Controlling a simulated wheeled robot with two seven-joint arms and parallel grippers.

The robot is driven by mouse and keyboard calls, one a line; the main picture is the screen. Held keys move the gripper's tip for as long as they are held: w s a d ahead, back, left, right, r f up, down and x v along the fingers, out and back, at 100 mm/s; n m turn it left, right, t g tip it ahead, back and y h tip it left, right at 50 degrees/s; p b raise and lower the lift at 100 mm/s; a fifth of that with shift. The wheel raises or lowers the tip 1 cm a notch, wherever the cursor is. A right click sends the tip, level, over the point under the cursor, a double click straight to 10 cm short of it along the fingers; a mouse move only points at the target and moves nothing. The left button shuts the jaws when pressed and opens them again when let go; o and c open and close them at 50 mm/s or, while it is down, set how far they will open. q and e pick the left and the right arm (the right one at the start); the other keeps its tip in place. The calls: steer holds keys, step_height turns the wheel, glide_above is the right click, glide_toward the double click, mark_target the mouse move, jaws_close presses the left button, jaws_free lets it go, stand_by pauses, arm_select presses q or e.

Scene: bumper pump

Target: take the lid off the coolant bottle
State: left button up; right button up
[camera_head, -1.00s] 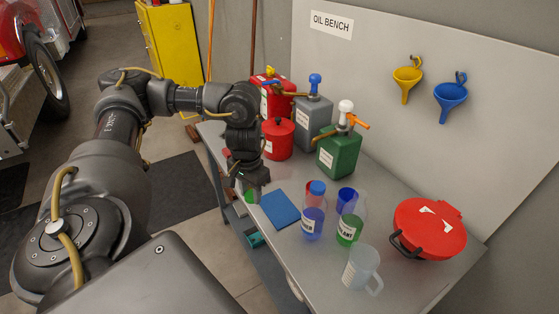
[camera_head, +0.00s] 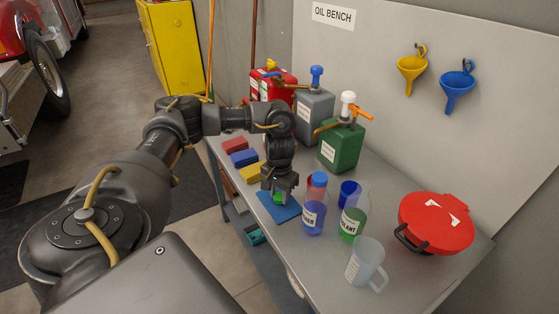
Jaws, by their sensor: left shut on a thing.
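The coolant bottle (camera_head: 352,224) stands upright on the bench. It is clear with green liquid, and its white label is only partly readable. No lid shows on its top. My left gripper (camera_head: 279,194) is shut on a small green lid (camera_head: 279,198), left of the bottle and apart from it. The lid is over or at the blue mat (camera_head: 282,212); I cannot tell whether it touches. The fingers hide part of the lid. My right gripper is out of view.
A blue-capped bottle (camera_head: 314,216) stands between my left gripper and the coolant bottle. A clear jug (camera_head: 364,264) and red lidded pan (camera_head: 436,224) are to the right. Green (camera_head: 341,148) and grey (camera_head: 313,118) pump cans stand behind. Coloured blocks (camera_head: 243,158) lie left.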

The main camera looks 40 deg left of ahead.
mark_target(279, 197)
arm_select(q)
steer(key=shift+f, duration=0.2)
steer(key=o, duration=1.1)
steer(key=shift+f, duration=0.15)
step_height(279, 197, up, 12)
steer(key=p, duration=0.3)
steer(key=shift+r, duration=0.2)
